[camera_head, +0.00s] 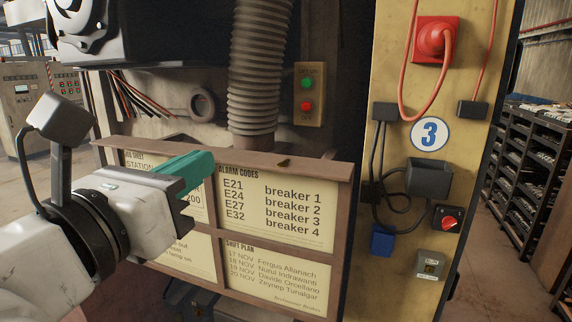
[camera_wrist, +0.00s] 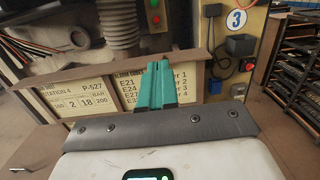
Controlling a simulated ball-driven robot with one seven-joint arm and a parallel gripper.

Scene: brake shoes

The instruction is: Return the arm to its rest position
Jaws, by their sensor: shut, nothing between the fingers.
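My arm comes in from the lower left of the head view. My gripper (camera_head: 207,164) has teal fingers pressed together with nothing between them. It is in front of the board with the alarm codes sheet (camera_head: 270,205) and hides part of the sheet to its left. In the wrist view the shut fingers (camera_wrist: 158,68) point away from me toward the same board and cover part of its alarm codes. I cannot tell the exact gap between the fingertips and the board.
A brown shelf edge (camera_head: 318,169) tops the board. A ribbed duct (camera_head: 257,75) and a green and red button box (camera_head: 308,95) are behind. A yellow panel (camera_head: 398,290) with a red plug (camera_head: 432,42) and cables stands right. Racks (camera_head: 540,165) stand far right, past open floor.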

